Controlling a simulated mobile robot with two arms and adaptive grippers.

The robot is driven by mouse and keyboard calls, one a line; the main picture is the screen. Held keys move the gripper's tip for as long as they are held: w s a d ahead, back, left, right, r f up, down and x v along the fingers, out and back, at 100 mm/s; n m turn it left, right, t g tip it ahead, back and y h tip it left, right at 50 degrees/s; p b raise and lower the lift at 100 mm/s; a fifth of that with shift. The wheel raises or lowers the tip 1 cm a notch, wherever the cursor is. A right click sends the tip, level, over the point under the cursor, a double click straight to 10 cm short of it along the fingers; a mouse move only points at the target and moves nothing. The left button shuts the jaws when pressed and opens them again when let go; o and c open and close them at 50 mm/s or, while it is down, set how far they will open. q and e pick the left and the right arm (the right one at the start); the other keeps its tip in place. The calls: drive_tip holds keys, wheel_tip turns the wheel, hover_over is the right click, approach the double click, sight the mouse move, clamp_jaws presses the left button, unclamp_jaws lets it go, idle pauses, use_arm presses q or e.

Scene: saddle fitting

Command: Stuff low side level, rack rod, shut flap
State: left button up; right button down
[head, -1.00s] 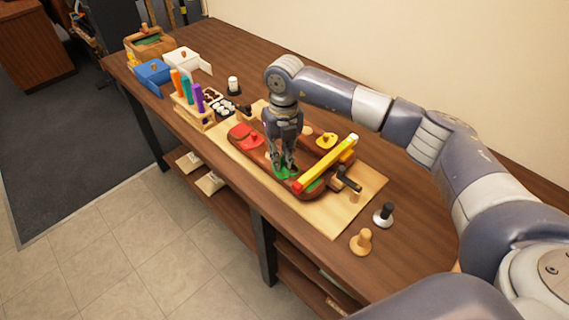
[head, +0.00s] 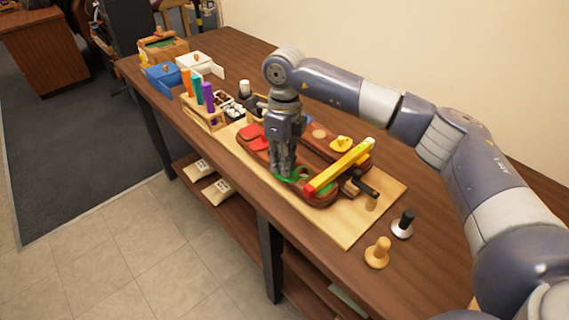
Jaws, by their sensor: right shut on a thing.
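A brown saddle-shaped form (head: 322,198) lies on a pale wooden board (head: 345,236). Orange, teal and purple rods (head: 197,90) stand in a wooden rack (head: 207,121). My left gripper is not in view.
A black-handled tool (head: 360,186) lies at the board's right. A wooden knob (head: 378,253) and a black-topped knob (head: 402,224) stand on the bench to the right. Blue (head: 163,77) and white (head: 194,66) boxes are at the far left. Small bags (head: 216,191) lie on the shelf below.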

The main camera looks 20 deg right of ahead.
drive_tip(key=shift+a+r+n, duration=0.1)
drive_tip(key=shift+n, duration=0.3)
drive_tip(key=c, duration=1.6)
unclamp_jaws()
drive_tip(key=shift+o, duration=0.2)
wheel_tip(320, 180, up, 12)
drive_tip(key=shift+w, duration=0.15)
